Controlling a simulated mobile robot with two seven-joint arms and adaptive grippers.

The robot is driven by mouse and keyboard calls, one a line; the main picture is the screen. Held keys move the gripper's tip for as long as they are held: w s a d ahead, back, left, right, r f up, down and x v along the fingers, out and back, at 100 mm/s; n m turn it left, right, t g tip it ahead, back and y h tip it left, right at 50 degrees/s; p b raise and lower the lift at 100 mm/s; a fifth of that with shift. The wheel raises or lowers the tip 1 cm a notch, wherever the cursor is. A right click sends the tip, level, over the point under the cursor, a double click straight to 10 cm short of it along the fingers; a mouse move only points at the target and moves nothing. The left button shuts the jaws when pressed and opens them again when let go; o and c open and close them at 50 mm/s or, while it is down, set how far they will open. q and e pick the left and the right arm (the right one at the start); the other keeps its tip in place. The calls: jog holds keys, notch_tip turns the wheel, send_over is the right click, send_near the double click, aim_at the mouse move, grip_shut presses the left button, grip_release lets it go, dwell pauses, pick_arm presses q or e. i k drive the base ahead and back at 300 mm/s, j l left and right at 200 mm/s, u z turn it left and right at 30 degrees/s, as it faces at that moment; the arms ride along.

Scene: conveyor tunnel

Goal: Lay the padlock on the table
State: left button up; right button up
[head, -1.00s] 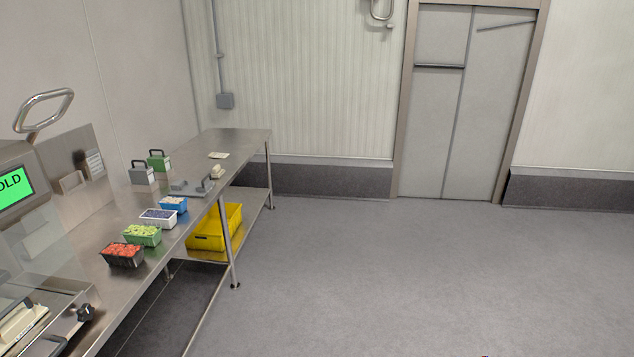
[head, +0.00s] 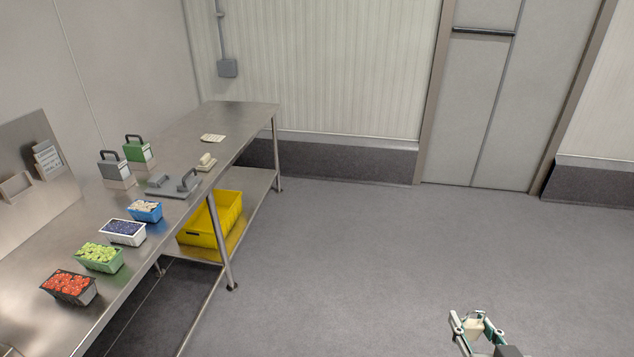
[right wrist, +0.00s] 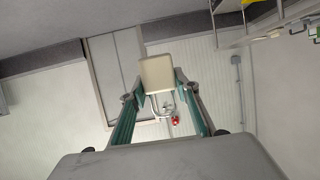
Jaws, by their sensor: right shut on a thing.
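A pale cream block, which I take to be the padlock (right wrist: 157,75), is held between the two green-sided fingers of my right gripper (right wrist: 154,90). My left gripper is not in view.
Along the table stand punnets of red (head: 69,287), green (head: 99,257) and blue (head: 122,232) fruit, a small blue punnet (head: 145,211), grey (head: 115,170) and green (head: 138,151) handled blocks, and a grey plate (head: 173,187). The table's far end is mostly bare. A yellow crate (head: 211,220) sits below.

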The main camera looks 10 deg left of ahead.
aim_at(75, 244)
jog(key=i+l+u, duration=0.1)
jog(key=i+u, duration=0.2)
jog(key=i, duration=0.9)
jog(key=i+u, duration=0.35)
jog(key=i, duration=0.15)
jog(key=i+l+u, duration=0.35)
jog(key=i+u, duration=0.15)
jog(key=u, duration=0.3)
jog(key=i+l+u, duration=0.15)
jog(key=u, duration=0.35)
jog(key=i+l+u, duration=0.1)
jog(key=u, duration=0.35)
jog(key=i+l+u, duration=0.15)
jog(key=u, duration=0.35)
jog(key=l+u, duration=0.3)
jog(key=u, duration=0.15)
jog(key=i+l+u, duration=0.15)
jog(key=u, duration=0.2)
jog(key=i+l+u, duration=0.1)
jog(key=l+u, duration=0.2)
